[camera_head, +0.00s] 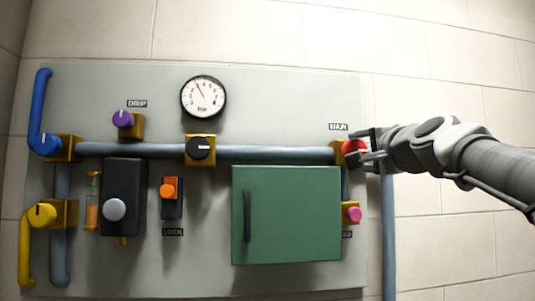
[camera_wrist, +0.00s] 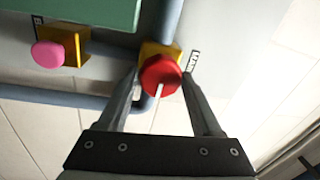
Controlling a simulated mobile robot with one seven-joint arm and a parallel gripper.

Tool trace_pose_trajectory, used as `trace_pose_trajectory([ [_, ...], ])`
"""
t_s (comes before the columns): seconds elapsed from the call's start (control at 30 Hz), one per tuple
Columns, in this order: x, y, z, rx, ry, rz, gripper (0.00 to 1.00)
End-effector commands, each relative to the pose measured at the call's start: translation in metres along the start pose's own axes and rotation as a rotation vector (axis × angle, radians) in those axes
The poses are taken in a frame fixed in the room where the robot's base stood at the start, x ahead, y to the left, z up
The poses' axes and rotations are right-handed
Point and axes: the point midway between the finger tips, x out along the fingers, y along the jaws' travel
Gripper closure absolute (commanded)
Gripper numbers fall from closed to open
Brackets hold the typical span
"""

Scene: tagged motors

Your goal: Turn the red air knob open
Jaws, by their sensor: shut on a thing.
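The red knob (camera_head: 354,150) sits on a brass-coloured block at the right end of the horizontal pipe, below a small label that seems to read MAIN. In the wrist view the red knob (camera_wrist: 160,76) shows a white line running down its face toward me. My gripper (camera_head: 368,149) reaches in from the right. In the wrist view my gripper (camera_wrist: 160,78) has one finger on each side of the knob and is shut on it. The fingers partly hide the knob in the head view.
A green cabinet door (camera_head: 290,215) with a dark handle is left of and below the knob. A pink knob (camera_head: 353,214) is just below. A gauge (camera_head: 203,96), a black knob (camera_head: 200,148), and blue (camera_head: 42,110) and yellow (camera_head: 25,250) levers are farther left. The wall right is bare.

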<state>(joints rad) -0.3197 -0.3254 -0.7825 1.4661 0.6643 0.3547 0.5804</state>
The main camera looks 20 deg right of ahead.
Motion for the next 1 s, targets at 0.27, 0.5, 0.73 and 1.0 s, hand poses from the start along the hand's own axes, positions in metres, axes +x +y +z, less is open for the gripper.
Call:
trace_pose_trajectory([
  [0.27,0.000,0.000,0.000,0.008,0.000,0.000,0.89],
  [0.5,0.000,0.000,0.000,0.007,0.000,-0.001,0.09],
  [0.73,0.000,0.000,0.000,0.005,0.000,0.000,0.04],
  [1.0,-0.011,0.001,-0.002,0.007,0.002,-0.002,0.04],
])
